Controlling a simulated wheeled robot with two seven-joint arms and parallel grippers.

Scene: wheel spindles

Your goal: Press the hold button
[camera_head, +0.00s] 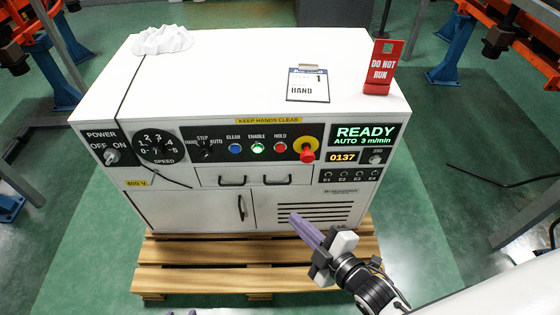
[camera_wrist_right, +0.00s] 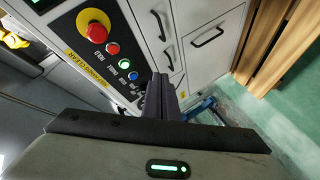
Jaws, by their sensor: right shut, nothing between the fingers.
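The hold button (camera_head: 281,148) is a small round red button under the label HOLD on the front panel of the white cabinet (camera_head: 225,85). It also shows in the right wrist view (camera_wrist_right: 113,48), beside the green enable button (camera_wrist_right: 124,64). My right gripper (camera_head: 294,218) is shut and empty, its purple-grey fingers pointing up and left in front of the cabinet's lower vents, below the hold button and apart from it in the head view. The fingers (camera_wrist_right: 160,95) also show in the right wrist view.
A red mushroom button on a yellow base (camera_head: 307,150) sits just right of the hold button. The blue clear button (camera_head: 235,148) is farther left. Drawer handles (camera_head: 277,180) stick out below. The display (camera_head: 363,135) reads READY. A wooden pallet (camera_head: 210,278) lies under the cabinet.

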